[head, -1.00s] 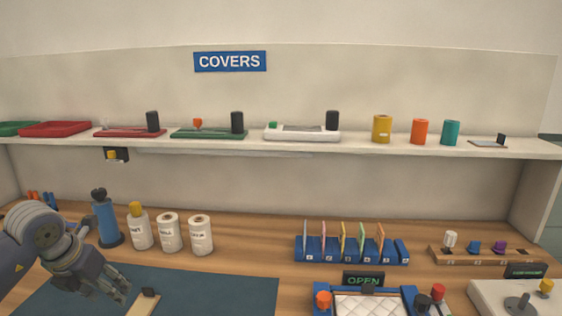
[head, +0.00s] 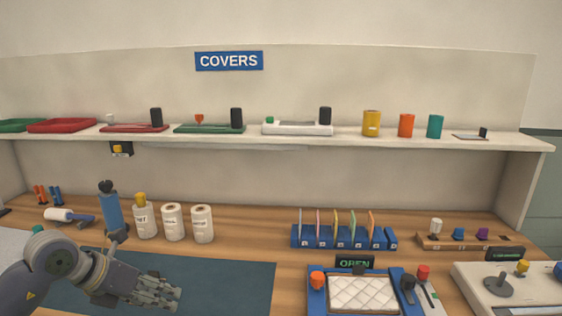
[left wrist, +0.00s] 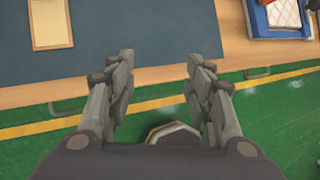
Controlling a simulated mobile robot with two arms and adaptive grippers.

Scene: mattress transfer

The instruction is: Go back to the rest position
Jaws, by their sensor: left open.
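My left gripper (head: 160,291) reaches in from the lower left of the head view, above the dark blue mat (head: 235,285). In the left wrist view its two fingers (left wrist: 160,80) stand wide apart with nothing between them. They hang over the table's front edge and the green floor (left wrist: 280,115). My right gripper is in neither view. The white quilted mattress (head: 363,293) lies in a blue-framed fixture (head: 317,301) with an OPEN sign (head: 354,262) behind it.
A blue bottle (head: 112,214) and white labelled containers (head: 173,222) stand behind the mat. A blue rack of coloured cards (head: 340,238) is at centre right. The shelf (head: 350,138) holds trays and cylinders. A tan board (left wrist: 51,22) lies on the mat.

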